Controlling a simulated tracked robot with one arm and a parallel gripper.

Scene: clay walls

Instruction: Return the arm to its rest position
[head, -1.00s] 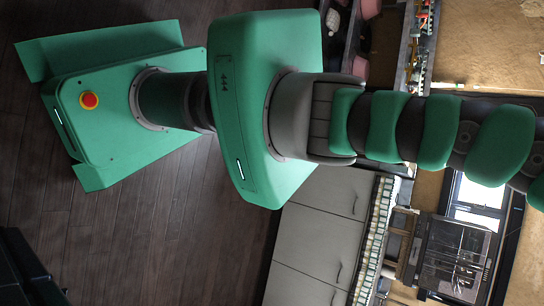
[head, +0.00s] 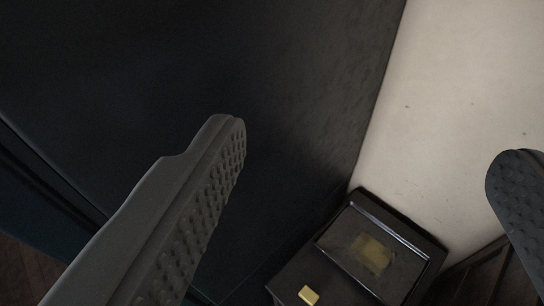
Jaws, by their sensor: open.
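My gripper (head: 368,150) shows in the head view with its two ridged grey fingers wide apart. The left finger (head: 190,210) reaches up from the lower left. The right finger (head: 522,205) is partly cut off by the right edge. Nothing is between the fingertips. The rest of my arm is not in this view.
A dark upright surface (head: 250,70) fills the left and middle, and a pale wall (head: 460,100) stands at the right. Below is a dark cabinet or stand with a glossy framed top (head: 340,240) and a small yellow block (head: 308,295). Dark wooden floor shows at the lower right.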

